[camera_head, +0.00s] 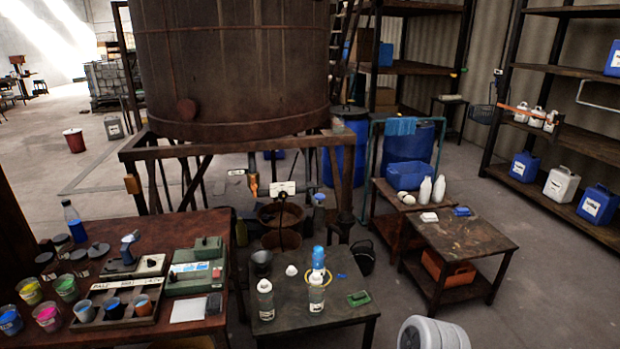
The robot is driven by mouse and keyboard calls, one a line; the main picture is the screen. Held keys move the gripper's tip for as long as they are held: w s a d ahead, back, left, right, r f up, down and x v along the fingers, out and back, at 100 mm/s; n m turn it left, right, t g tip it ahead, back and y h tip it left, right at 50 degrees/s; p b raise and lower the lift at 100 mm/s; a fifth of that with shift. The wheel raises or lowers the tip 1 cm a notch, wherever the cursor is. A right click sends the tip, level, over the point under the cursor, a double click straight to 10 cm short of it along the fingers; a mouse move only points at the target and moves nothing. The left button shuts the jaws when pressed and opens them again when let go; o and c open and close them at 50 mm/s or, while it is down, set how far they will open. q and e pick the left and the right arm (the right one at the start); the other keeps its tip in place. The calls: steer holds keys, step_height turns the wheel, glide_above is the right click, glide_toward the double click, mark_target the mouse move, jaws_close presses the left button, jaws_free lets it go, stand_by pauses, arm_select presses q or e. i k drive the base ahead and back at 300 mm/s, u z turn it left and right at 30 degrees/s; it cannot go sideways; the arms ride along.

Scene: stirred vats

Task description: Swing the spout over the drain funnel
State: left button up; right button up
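A large rusty brown vat (235,70) stands on a dark metal frame (225,146) at the upper middle. A short pipe with an orange-brown end, which looks like the spout (253,184), hangs below the frame's front rail. A white plate (283,188) is just right of it. A round brown vessel (281,214) sits low, below and right of the pipe; I cannot tell whether it is the drain funnel. A small black funnel-shaped cup (261,260) stands on the low front table. Neither of my grippers is in view.
A left table (205,225) holds colour cups, a green box and a scale. The low front table (335,309) carries bottles. A side table (468,236) stands right, near a blue barrel (408,145). Shelves (590,150) line the right wall.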

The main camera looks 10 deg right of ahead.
mark_target(311, 187)
steer(key=z, duration=0.55)
steer(key=i, duration=1.9)
steer(key=z, duration=0.7)
